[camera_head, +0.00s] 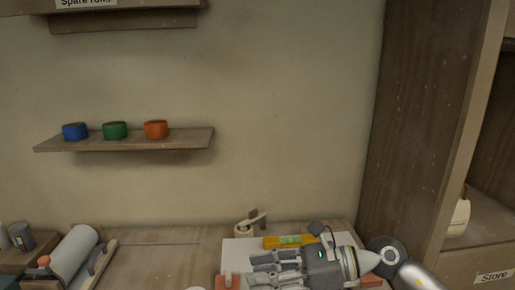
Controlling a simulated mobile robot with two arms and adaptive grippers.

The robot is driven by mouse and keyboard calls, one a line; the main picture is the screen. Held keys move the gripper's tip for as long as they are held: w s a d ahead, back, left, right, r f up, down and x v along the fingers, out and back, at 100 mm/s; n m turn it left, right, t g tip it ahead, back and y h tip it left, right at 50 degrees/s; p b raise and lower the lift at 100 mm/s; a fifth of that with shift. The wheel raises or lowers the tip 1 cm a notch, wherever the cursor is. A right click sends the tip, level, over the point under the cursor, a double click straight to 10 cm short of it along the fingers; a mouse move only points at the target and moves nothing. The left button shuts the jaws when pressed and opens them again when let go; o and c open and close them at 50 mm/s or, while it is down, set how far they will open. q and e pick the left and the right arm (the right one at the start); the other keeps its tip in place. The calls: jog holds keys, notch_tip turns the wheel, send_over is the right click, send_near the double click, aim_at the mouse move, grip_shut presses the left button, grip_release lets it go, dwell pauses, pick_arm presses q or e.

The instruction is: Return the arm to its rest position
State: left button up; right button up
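My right gripper (252,270) is low in the head view, on an arm that comes in from the lower right. Its fingers point left and look spread apart, with nothing visible between them. It is in front of a pale board (236,250) on the workbench (160,262) and covers part of it. A yellow level with a green middle (290,242) lies just behind the gripper. I cannot tell whether the gripper touches anything. My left gripper is not in view.
A wall shelf (180,139) holds a blue roll (75,131), a green roll (115,130) and an orange roll (156,129). A grey cylinder (74,252) lies at the bench's left. A wooden cabinet (412,120) stands right. The bench's middle left is clear.

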notch_tip(320, 180, up, 5)
jog(key=a+m+t+y, duration=0.2)
jog(key=m+t+y, duration=0.1)
jog(key=m+y, duration=0.15)
jog(key=w+d+m+t+h, duration=0.4)
jog(key=d+m+t+h, duration=0.4)
jog(key=m+t, duration=1.05)
jog(key=s+d+f+m+g+h, duration=0.3)
jog(key=d+f+m+g+h, duration=0.7)
jog(key=f+m, duration=0.85)
jog(key=s+d+f+m+g+h, duration=0.15)
jog(key=s+f+m+g, duration=0.45)
jog(key=s, duration=0.6)
jog(key=s+d+f+m+g, duration=0.2)
jog(key=s+f+m+g, duration=0.15)
jog(key=s+f, duration=0.7)
jog(key=s+f+n+g, duration=0.1)
jog(key=s+f, duration=0.2)
jog(key=f, duration=2.3)
jog(key=s+d+f+g, duration=0.1)
jog(key=s+d+f, duration=0.1)
jog(key=s+f, duration=1.2)
jog(key=shift+s+d+f, duration=0.35)
jog(key=shift+s+f, duration=0.05)
jog(key=shift+s, duration=0.8)
